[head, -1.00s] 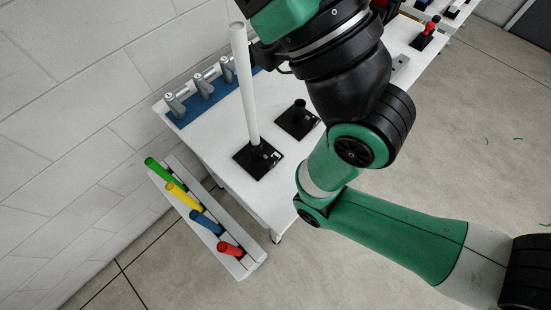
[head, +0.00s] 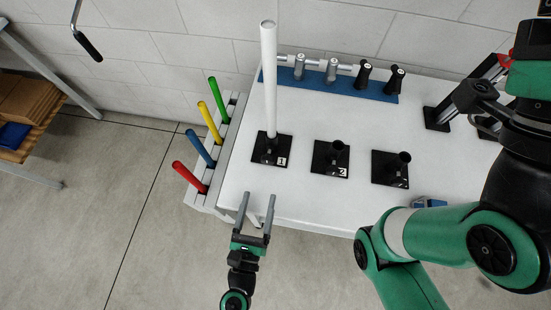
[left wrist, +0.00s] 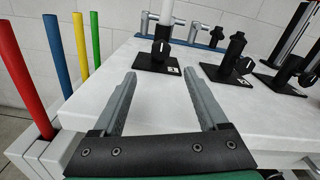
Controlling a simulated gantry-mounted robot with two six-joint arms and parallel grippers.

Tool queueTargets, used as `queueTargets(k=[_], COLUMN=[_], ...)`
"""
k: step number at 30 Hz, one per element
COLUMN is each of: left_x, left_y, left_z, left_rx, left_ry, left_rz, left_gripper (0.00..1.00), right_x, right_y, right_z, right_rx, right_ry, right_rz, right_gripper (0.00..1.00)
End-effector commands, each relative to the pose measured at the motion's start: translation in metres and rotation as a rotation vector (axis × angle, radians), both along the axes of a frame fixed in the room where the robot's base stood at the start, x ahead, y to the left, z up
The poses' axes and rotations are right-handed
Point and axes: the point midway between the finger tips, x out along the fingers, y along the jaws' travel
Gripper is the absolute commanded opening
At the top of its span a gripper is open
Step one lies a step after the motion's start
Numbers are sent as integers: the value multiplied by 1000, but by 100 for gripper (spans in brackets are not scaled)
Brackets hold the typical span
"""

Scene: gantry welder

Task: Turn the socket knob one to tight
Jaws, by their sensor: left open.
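Socket one (head: 282,160), a black square base labelled 1, stands at the left of the white table, with a white pole (head: 268,75) upright in it. In the left wrist view, its base (left wrist: 150,63) lies beyond the fingertips, and a small dark knob (left wrist: 164,47) shows on the socket's near side. Whether the knob is tight cannot be told. My left gripper (head: 259,195) is open and empty at the table's front edge, in front of socket one and apart from it. It also shows in the left wrist view (left wrist: 161,77). My right gripper cannot be made out.
Socket two (head: 331,158) and a third socket (head: 391,168) stand empty to the right. Several handles stand on a blue strip (head: 345,89) at the back. A side rack (head: 227,140) holds red, blue, yellow and green rods. The tabletop before socket one is clear.

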Motion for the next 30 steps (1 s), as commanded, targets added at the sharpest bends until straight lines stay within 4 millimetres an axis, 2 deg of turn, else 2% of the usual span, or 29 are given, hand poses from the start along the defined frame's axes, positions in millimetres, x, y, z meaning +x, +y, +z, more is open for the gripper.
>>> queueTargets(k=[4,8,15,21,25,30], left_x=[4,19,71,104,113,115], left_y=[-3,-7,-20,-29,-31,-31], left_z=[3,4,3,3,3,4], left_rx=[-2,-3,-3,-3,-2,-1], left_ry=[-7,-9,-11,-10,-10,-9], left_rz=[-2,-1,-1,-1,-3,-2], left_gripper=[76,76,76,76,76,76], right_x=[0,0,0,0,0,0], right_y=[0,0,0,0,0,0], right_z=[0,0,-4,-9,-10,-10], right_rx=[0,0,0,0,0,0], right_ry=[0,0,0,0,0,0], right_rz=[0,0,0,0,0,0], right_gripper=[65,65,65,65,65,65])
